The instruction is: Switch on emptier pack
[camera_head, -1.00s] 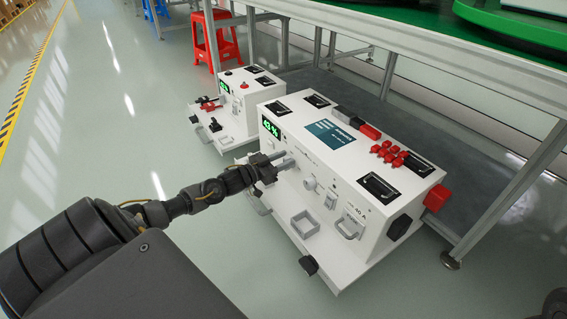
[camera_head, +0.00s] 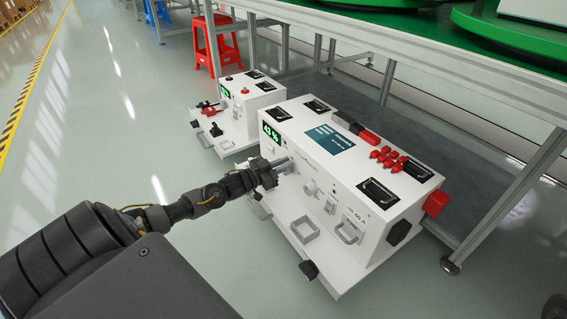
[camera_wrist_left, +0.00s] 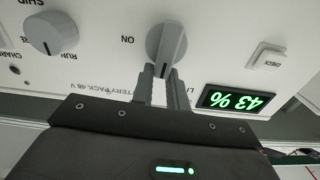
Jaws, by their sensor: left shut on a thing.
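The near battery pack (camera_head: 330,150) is a large white box on the floor with a green 43 % display (camera_head: 271,132). The smaller white pack (camera_head: 245,95) behind it has a display too small to read. My left gripper (camera_head: 283,164) is at the near pack's front face, just right of the display. In the left wrist view, upside down, its fingers (camera_wrist_left: 164,82) are shut on the grey rotary switch (camera_wrist_left: 170,42). The word ON is printed beside the switch. The display (camera_wrist_left: 236,97) reads 43 %. My right gripper is out of view.
A second knob (camera_wrist_left: 50,34) and a CHECK button (camera_wrist_left: 268,57) flank the switch. A ledge with a square grey frame (camera_head: 304,229) juts from the near pack. A table leg (camera_head: 510,200) stands at right; a red stool (camera_head: 216,45) stands behind. The left floor is clear.

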